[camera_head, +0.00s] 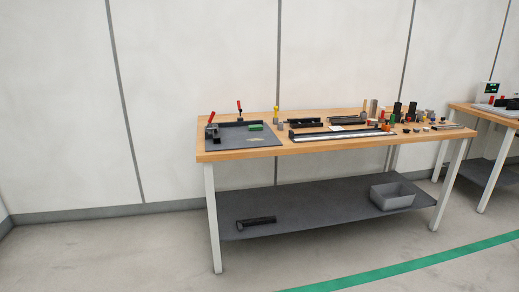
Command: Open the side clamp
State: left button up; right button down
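A workbench (290,150) with a wooden top stands ahead, some distance away. On its left part lies a dark fixture plate (265,141). A clamp with a red handle (211,119) stands at the plate's left edge, its handle tilted up. A second clamp with a red handle (239,107) stands at the plate's back edge, its handle near upright. A green block (256,127) sits on the plate. At this size I cannot tell whether either clamp is open or shut. Neither of my grippers is in view.
The bench's right part holds several small parts and a long dark rail (340,136). The lower shelf (300,215) carries a grey bin (391,196) and a black tool (256,221). A second bench (485,113) stands right. The floor in front is clear, with a green line (420,262).

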aim_at(212, 115)
jog(key=i+u, duration=0.2)
jog(key=i, duration=0.25)
jog(key=i+l+u, duration=0.2)
jog(key=i, duration=0.25)
jog(key=i+l+u, duration=0.25)
jog(key=i, duration=0.2)
jog(key=i+l+u, duration=0.2)
jog(key=i, duration=0.25)
